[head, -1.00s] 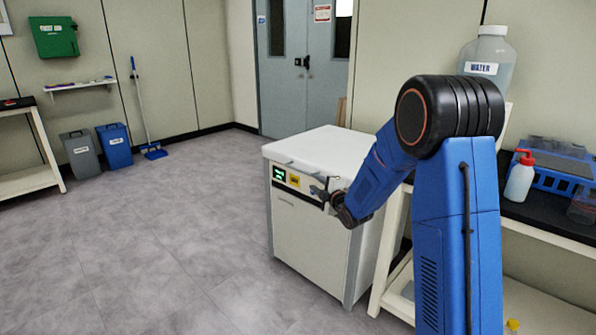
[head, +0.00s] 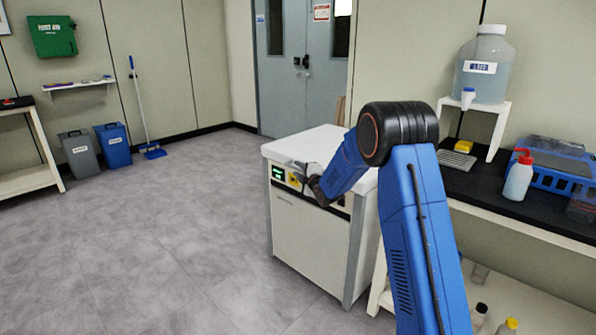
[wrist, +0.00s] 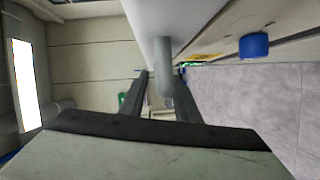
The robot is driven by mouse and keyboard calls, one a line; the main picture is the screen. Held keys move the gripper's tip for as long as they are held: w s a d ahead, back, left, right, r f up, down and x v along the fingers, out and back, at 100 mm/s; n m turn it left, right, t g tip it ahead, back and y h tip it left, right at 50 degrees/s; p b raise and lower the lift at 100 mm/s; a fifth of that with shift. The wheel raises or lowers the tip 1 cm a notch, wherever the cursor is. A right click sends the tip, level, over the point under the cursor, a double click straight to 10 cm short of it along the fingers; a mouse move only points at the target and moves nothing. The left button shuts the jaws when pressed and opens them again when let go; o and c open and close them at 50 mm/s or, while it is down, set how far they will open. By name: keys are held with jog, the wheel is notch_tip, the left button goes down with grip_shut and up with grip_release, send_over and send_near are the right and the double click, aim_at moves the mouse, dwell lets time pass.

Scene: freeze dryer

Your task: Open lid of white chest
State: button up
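The white chest (head: 310,235) stands on the floor before the double door, with its white lid (head: 305,146) down. Its front panel has a green display (head: 278,173) and a yellow label. My gripper (head: 298,171) is at the lid's front edge, partly hidden by my wrist. In the wrist view a grey handle (wrist: 163,62) hangs from the white lid edge, between the two dark fingers of my gripper (wrist: 163,80). The fingers are apart on either side of the handle, with narrow gaps beside it.
A bench (head: 540,215) with a water container (head: 484,65), a red-capped bottle (head: 518,177) and a blue rack stands on the right, close to my arm. Grey and blue bins (head: 114,146) and a broom stand at the far left wall. The floor left of the chest is clear.

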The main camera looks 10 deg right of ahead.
jog(key=shift+w, duration=0.3)
grip_shut()
